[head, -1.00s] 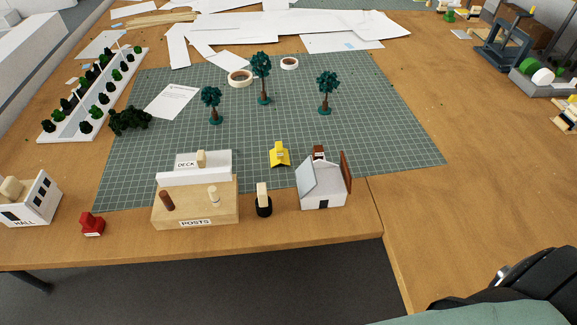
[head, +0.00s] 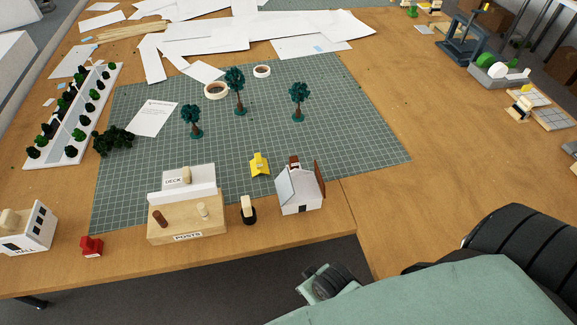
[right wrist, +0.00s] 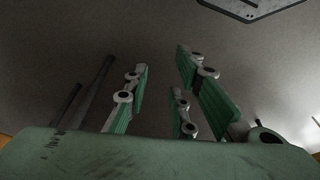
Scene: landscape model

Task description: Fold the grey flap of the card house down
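The white card house (head: 302,203) stands near the front edge of the table, at the corner of the green cutting mat. Its pale grey flap (head: 285,187) is on the left side of the roof, tilted; I cannot tell its exact angle. A brown flap (head: 320,176) stands steeply on the right side. My right gripper (right wrist: 163,65) is open and empty in the right wrist view, over plain grey floor. In the head view my right arm fills the lower right, below the table edge and apart from the house. My left gripper is not in view.
A black peg base with a light figure (head: 248,210) and a wooden POSTS block (head: 190,222) stand left of the house. A yellow piece (head: 259,164) is just behind it. Model trees (head: 298,102) stand farther back. The table right of the house is clear.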

